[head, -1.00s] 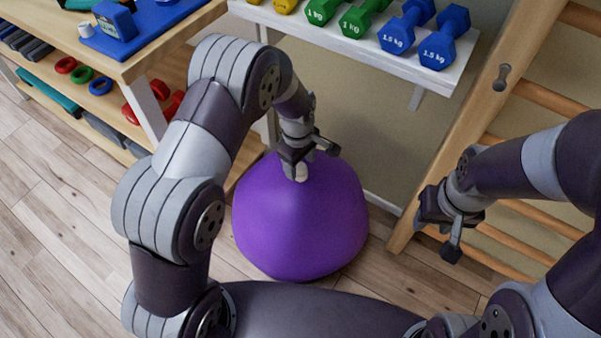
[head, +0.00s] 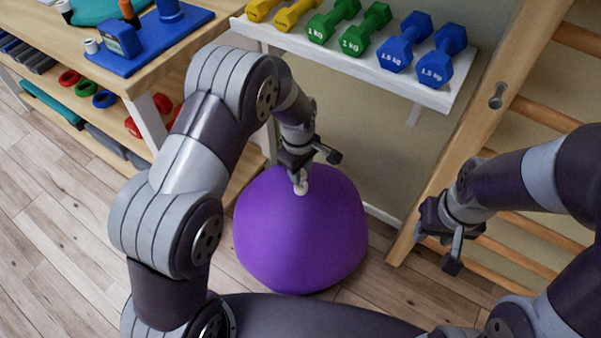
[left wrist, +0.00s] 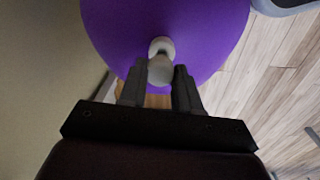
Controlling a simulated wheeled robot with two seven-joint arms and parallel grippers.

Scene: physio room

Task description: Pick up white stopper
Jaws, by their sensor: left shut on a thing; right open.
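The white stopper (head: 301,189) is at the tip of my left gripper (head: 299,178), above the top of the purple ball (head: 300,240). In the left wrist view the stopper (left wrist: 160,68) sits between the two dark fingers of the left gripper (left wrist: 160,88), which are shut on it. The purple ball (left wrist: 200,25) is behind the stopper there. I cannot tell whether the stopper still touches the ball. My right gripper (head: 446,248) is open and empty at the right, in front of the wooden wall bars.
A white shelf with blue dumbbells (head: 436,60) and green dumbbells (head: 345,28) hangs behind the ball. A wooden rack (head: 150,75) with a blue tray (head: 165,45) stands at the left. Wall bars (head: 480,120) rise at the right. The wood floor (head: 60,240) at left is clear.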

